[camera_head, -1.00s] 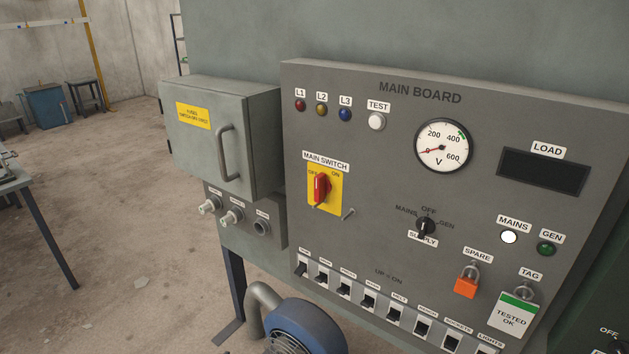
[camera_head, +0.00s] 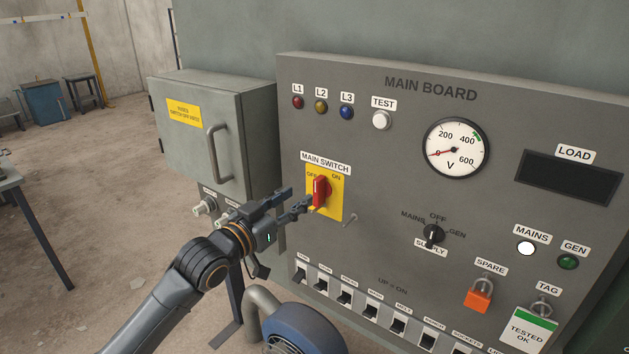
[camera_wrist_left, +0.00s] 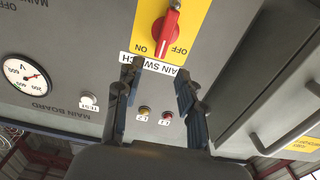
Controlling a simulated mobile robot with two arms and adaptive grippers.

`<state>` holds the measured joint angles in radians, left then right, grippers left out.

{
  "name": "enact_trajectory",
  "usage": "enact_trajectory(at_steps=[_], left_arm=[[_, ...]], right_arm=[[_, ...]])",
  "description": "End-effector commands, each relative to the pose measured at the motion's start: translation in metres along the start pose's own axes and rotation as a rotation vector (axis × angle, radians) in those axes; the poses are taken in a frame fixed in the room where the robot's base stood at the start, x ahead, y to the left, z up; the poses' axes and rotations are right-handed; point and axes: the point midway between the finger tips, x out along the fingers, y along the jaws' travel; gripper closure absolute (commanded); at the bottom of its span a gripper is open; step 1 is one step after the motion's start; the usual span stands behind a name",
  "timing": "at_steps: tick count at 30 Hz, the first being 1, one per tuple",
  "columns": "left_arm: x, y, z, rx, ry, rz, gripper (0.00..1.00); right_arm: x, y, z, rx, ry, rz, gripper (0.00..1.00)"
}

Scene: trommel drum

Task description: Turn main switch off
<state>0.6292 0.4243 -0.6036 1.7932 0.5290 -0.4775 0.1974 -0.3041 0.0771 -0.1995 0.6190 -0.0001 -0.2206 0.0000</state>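The main switch (camera_head: 321,191) is a red rotary handle on a yellow plate marked OFF on the left and ON on the right. In the left wrist view the picture is upside down, and the red handle (camera_wrist_left: 168,28) slants with one end near the ON mark. My left gripper (camera_head: 298,197) is just left of the handle and in front of the board, its fingers apart and empty. In the left wrist view the open fingers (camera_wrist_left: 158,72) frame the MAIN SWITCH label, with the handle beyond the tips. My right gripper is not in view.
A grey box with a bar handle (camera_head: 216,152) stands left of the board. A row of black breakers (camera_head: 344,298) and a blue motor (camera_head: 305,332) are below. The supply selector (camera_head: 433,234) is right.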

Motion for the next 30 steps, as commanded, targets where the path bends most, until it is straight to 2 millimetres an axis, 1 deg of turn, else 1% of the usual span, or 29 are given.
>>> enact_trajectory(at_steps=[1,6,9,12,18,26,27,29,30], left_arm=[[0.011,0.000,-0.003,-0.001,0.000,0.000,0.61],[0.043,0.000,-0.003,0.000,0.000,-0.001,0.61],[0.058,0.000,-0.002,0.002,0.000,-0.001,0.61],[0.068,0.000,-0.001,0.000,0.000,-0.001,0.61],[0.079,0.000,0.000,0.000,-0.001,0.000,0.61],[0.080,0.000,0.001,0.001,0.000,-0.001,0.61],[0.079,0.000,0.001,0.001,0.000,-0.001,0.65],[0.079,0.000,0.001,0.001,0.000,-0.001,0.78],[0.079,-0.001,0.001,0.001,0.000,-0.001,0.86]], right_arm=[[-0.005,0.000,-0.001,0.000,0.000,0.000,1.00],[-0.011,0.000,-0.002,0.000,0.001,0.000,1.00],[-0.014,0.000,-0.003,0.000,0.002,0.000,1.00],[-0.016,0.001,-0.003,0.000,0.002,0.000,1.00],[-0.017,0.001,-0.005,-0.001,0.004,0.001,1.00],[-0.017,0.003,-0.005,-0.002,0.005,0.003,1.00],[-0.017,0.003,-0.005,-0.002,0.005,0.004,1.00],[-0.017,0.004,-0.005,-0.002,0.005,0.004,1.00],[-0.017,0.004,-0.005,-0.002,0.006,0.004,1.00]])
